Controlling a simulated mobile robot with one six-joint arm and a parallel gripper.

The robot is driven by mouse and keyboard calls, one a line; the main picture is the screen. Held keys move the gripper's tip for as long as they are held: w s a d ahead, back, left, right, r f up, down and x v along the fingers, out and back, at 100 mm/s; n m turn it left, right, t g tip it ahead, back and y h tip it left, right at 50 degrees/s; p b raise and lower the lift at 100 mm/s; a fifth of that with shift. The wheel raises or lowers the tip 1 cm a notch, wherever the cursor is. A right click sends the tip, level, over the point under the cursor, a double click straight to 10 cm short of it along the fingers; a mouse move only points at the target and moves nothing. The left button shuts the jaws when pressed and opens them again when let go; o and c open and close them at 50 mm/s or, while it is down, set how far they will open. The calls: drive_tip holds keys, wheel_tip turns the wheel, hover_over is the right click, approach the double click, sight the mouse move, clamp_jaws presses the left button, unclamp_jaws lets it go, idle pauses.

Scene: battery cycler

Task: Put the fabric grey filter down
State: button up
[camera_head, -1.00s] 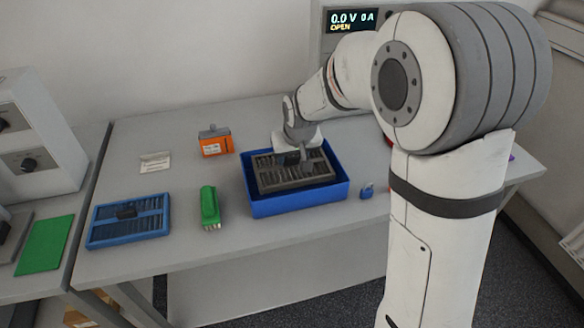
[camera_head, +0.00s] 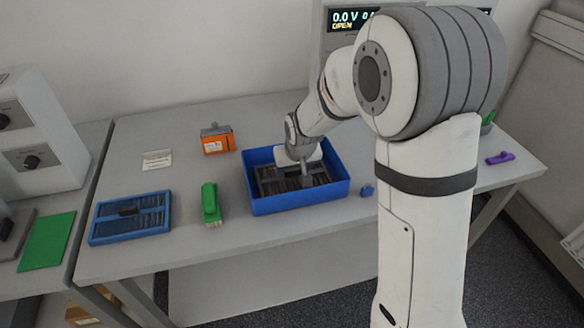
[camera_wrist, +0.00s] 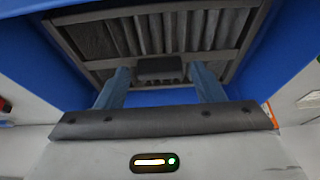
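The grey filter (camera_head: 318,172) lies inside the blue bin (camera_head: 300,203) on the table, low between its walls. In the wrist view the filter (camera_wrist: 190,32) shows its pleats, frame and dark handle block (camera_wrist: 160,68). My gripper (camera_wrist: 160,80) is over the filter, with one finger on each side of the handle. A gap shows between each finger and the handle, so it looks open. In the head view my gripper (camera_head: 306,172) reaches down into the bin and hides part of the filter.
A blue filter (camera_head: 130,222) lies at the table's left, with a green object (camera_head: 211,203) beside the bin. An orange box (camera_head: 217,142) stands behind. A purple object (camera_head: 500,158) lies farther right.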

drive_tip(key=shift+o, duration=0.4)
drive_tip(key=shift+r, duration=0.15)
drive_tip(key=shift+r, duration=0.2)
drive_tip(key=v, duration=1.2)
drive_tip(key=s+d+m, duration=0.1)
drive_tip(key=s+d, duration=0.6)
drive_tip(key=s, duration=0.3)
drive_tip(key=s+d+m+g+h, duration=0.1)
drive_tip(key=s+d+m, duration=0.1)
drive_tip(key=s+d, duration=0.5)
drive_tip(key=s, duration=0.4)
drive_tip(key=shift+s+d+b, duration=0.15)
drive_tip(key=shift+d+b, duration=0.05)
drive_tip(key=shift+b, duration=0.2)
